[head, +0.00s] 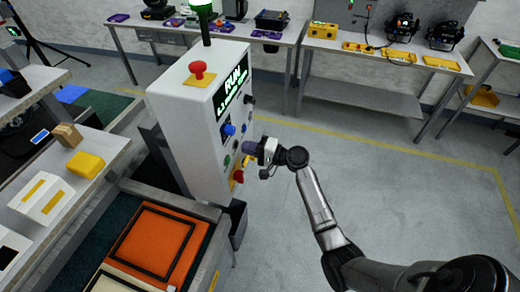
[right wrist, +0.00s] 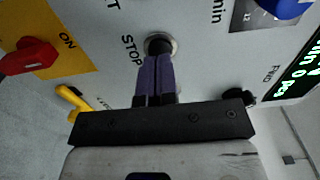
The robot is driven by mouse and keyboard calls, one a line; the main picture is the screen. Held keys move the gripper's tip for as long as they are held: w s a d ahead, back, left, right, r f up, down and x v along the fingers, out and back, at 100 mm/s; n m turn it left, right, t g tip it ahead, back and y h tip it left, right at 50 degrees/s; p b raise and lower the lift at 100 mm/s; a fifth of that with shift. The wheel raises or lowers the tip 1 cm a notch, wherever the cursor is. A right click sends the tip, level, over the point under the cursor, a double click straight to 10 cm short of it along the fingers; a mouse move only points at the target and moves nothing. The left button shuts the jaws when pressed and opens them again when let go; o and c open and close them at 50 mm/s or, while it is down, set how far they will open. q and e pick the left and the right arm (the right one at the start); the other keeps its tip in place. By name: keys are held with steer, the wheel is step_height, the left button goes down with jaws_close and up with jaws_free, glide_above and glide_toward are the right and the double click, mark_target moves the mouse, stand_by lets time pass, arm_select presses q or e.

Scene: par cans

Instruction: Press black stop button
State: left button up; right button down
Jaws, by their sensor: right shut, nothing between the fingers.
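The black stop button (right wrist: 159,43) sits in a silver ring beside the word STOP in the right wrist view. My right gripper (right wrist: 155,62) is shut and empty, its purple fingertips at the button and covering its lower part. I cannot tell whether they touch it or whether it is pushed in. In the head view my right gripper (head: 248,147) is at the control face of the white console (head: 180,115), and the button is hidden there. The console's screen (head: 232,85) reads RUN in green. My left gripper is not in view.
Close by on the panel are a red switch (right wrist: 28,57) marked ON, a yellow lever (right wrist: 72,97), a blue knob (right wrist: 288,8) and a black knob (right wrist: 238,95). A red mushroom button (head: 198,69) tops the console. Open floor (head: 370,170) lies to the right.

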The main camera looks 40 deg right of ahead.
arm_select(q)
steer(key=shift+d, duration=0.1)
arm_select(e)
steer(key=shift+w+a, duration=0.3)
steer(key=shift+w, duration=0.3)
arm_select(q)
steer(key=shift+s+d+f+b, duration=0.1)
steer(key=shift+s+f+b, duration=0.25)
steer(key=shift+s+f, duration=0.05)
arm_select(e)
steer(key=shift+w+a+f, duration=0.3)
steer(key=shift+w+a, duration=0.05)
steer(key=shift+w, duration=0.05)
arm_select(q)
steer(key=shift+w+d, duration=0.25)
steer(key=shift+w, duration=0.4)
arm_select(e)
steer(key=v, duration=1.4)
steer(key=shift+d+r, duration=0.2)
steer(key=shift+r, duration=0.05)
